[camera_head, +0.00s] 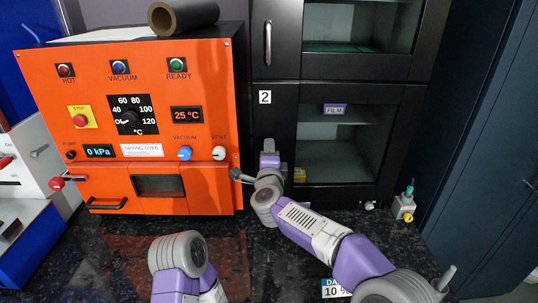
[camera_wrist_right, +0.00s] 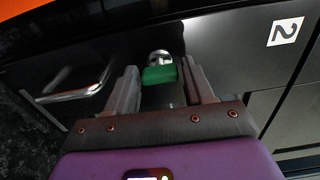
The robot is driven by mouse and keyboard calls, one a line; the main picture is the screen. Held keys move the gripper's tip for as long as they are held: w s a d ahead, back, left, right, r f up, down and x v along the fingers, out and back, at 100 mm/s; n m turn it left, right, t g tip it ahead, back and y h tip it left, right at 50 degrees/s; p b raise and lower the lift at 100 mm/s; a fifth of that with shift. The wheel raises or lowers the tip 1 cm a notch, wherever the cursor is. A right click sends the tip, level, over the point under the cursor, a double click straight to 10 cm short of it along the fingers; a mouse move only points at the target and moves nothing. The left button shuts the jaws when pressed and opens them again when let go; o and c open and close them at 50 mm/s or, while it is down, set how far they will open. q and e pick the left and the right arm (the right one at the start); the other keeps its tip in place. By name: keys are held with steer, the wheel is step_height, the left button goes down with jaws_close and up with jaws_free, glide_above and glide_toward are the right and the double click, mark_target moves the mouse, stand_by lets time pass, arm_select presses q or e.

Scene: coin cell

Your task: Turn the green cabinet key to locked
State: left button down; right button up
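The green key (camera_wrist_right: 160,75) sits in a round silver lock (camera_wrist_right: 159,56) on the black cabinet door, seen in the right wrist view. Its green head lies crosswise between my fingers. My right gripper (camera_wrist_right: 160,68) is open, with one finger on each side of the key and a gap visible on both sides. In the head view my right gripper (camera_head: 268,148) is at the black cabinet (camera_head: 275,110), below the "2" label, and hides the key and lock. Of my left arm only a purple and grey link shows at the bottom; its gripper is out of view.
A silver bar handle (camera_wrist_right: 75,88) is beside my right gripper in the wrist view. The orange drying oven (camera_head: 215,75) stands close on the left of the right gripper. A glass-fronted film compartment (camera_head: 345,140) is to its right. The dark speckled countertop (camera_head: 270,265) lies below.

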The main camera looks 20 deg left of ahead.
steer(key=shift+o, duration=1.1)
steer(key=shift+s, duration=0.1)
steer(key=v, duration=0.7)
steer(key=shift+s, duration=0.2)
